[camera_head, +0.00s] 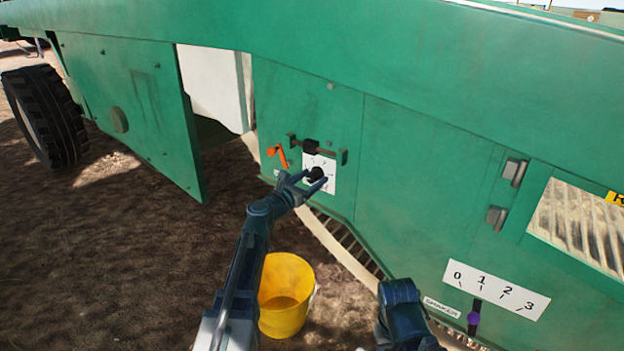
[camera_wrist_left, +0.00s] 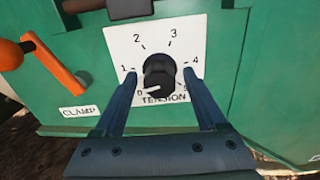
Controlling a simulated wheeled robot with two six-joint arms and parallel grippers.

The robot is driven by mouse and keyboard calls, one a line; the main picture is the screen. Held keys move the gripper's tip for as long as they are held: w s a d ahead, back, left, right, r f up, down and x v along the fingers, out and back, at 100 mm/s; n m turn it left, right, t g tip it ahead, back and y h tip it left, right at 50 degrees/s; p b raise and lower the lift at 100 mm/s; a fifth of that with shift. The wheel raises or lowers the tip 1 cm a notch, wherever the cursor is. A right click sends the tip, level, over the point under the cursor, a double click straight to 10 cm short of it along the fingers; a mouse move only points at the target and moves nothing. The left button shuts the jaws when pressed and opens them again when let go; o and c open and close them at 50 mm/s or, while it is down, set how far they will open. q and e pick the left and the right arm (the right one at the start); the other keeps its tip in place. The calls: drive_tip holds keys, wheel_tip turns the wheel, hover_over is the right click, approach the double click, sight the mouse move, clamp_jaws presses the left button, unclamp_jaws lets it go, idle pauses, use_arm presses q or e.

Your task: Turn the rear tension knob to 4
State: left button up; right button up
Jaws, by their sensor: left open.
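The tension knob (camera_wrist_left: 159,75) is black and round, on a white dial plate (camera_wrist_left: 120,47) marked 0 to 5 and lettered TENSION. A white mark on the knob's lower left points toward 0. In the head view the knob (camera_head: 316,174) sits on the green machine's side panel. My left gripper (camera_head: 311,180) is open in front of the dial. In the left wrist view its fingers (camera_wrist_left: 161,78) lie on either side of the knob, near the 1 and the 4. I cannot tell whether they touch it. Part of my right arm shows at the bottom, its gripper out of sight.
An orange clamp lever (camera_wrist_left: 55,62) stands left of the dial, and a black handle (camera_head: 311,146) is just above it. A yellow bucket (camera_head: 287,312) stands on the soil below. A shaker scale (camera_head: 497,290) with a purple-knobbed lever (camera_head: 473,318) is at lower right.

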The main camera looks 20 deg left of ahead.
use_arm(q)
drive_tip(key=shift+w, duration=0.15)
clamp_jaws()
idle(0.4)
